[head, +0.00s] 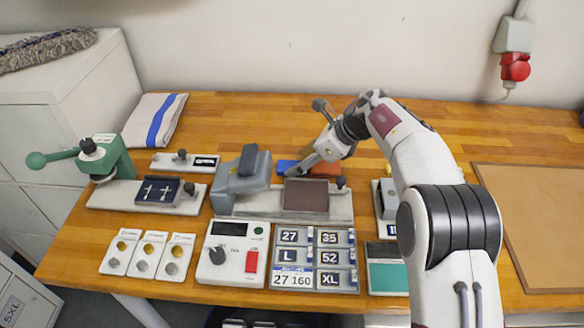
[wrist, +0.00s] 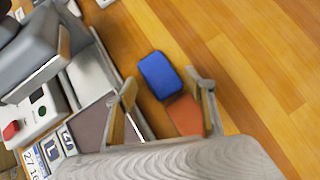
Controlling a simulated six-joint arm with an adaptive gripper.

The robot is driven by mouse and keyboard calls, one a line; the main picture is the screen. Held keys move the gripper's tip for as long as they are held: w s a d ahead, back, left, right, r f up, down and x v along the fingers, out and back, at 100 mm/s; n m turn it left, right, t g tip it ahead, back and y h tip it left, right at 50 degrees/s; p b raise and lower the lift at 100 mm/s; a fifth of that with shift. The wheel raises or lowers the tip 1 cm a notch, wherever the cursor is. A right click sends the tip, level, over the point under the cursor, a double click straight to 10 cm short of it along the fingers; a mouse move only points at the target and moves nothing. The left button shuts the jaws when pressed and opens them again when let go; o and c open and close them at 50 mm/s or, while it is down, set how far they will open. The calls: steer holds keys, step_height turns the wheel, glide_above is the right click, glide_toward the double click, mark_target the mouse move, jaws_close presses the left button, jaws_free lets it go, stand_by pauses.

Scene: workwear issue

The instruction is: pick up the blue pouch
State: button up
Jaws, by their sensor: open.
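The blue pouch (wrist: 160,75) lies flat on the wooden table, just beyond the fingertips in the wrist view. In the head view only a small part of the blue pouch (head: 285,166) shows behind the grey press, beside my gripper. My gripper (wrist: 164,88) is open and empty, its two fingers spread on either side of the line to the pouch. In the head view my gripper (head: 303,166) points down and left near the pouch. I cannot tell its exact height above the table.
An orange pouch (wrist: 186,117) lies right against the blue one, between my fingers in the wrist view. The grey press (head: 242,175) and its dark red plate (head: 306,195) stand close in front. Bare table (wrist: 245,60) lies right of the pouches in the wrist view.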

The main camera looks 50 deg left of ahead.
steer(key=shift+x, duration=0.95)
steer(key=c, duration=1)
